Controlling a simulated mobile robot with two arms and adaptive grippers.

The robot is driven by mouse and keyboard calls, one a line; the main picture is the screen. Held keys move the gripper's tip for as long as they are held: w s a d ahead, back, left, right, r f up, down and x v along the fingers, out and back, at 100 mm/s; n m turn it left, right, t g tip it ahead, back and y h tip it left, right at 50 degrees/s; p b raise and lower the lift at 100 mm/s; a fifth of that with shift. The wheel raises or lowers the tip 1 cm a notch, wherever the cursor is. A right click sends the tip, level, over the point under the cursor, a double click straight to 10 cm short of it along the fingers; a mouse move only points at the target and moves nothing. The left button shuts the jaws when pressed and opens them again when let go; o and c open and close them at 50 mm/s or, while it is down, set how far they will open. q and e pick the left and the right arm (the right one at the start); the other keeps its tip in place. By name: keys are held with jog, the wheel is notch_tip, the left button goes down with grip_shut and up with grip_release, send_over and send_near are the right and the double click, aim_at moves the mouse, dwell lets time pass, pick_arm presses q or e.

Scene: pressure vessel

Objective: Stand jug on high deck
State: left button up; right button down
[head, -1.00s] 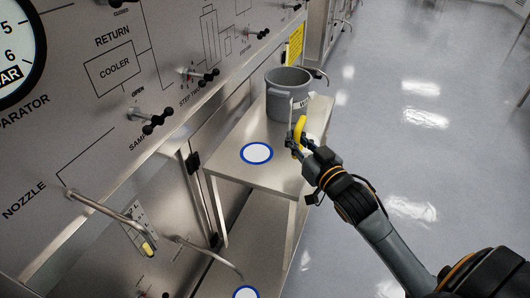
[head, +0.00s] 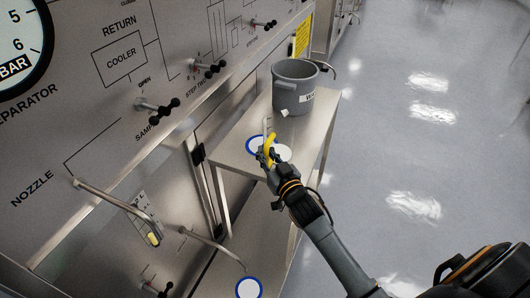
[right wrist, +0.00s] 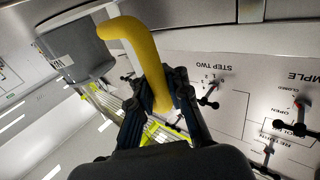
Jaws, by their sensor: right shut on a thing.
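My right gripper (head: 267,158) is shut on the yellow handle of the jug (head: 271,145). The jug's body is see-through and hard to make out; a pale edge rises beside the handle. The jug is over or on the steel high deck (head: 312,140), by its blue-ringed white disc (head: 252,146), which it and the gripper partly cover. I cannot tell whether its base touches the deck. The right wrist view shows the yellow handle (right wrist: 142,55) between the fingers (right wrist: 160,110). My left gripper is not in view.
A grey labelled bucket (head: 296,88) stands on the deck's far end. A steel panel with black-knobbed valves (head: 158,107) borders the deck on the left. A lower shelf holds another blue-ringed disc (head: 249,288). Open floor (head: 410,150) lies right.

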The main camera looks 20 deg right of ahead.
jog(key=shift+f, duration=0.1)
jog(key=c, duration=1.3)
grip_release()
jog(key=shift+r, duration=0.2)
jog(key=shift+s+f, duration=0.15)
jog(key=shift+s, duration=0.2)
jog(key=s+b, duration=0.1)
jog(key=s, duration=1)
jog(key=shift+s+d, duration=0.1)
jog(key=shift+s, duration=0.05)
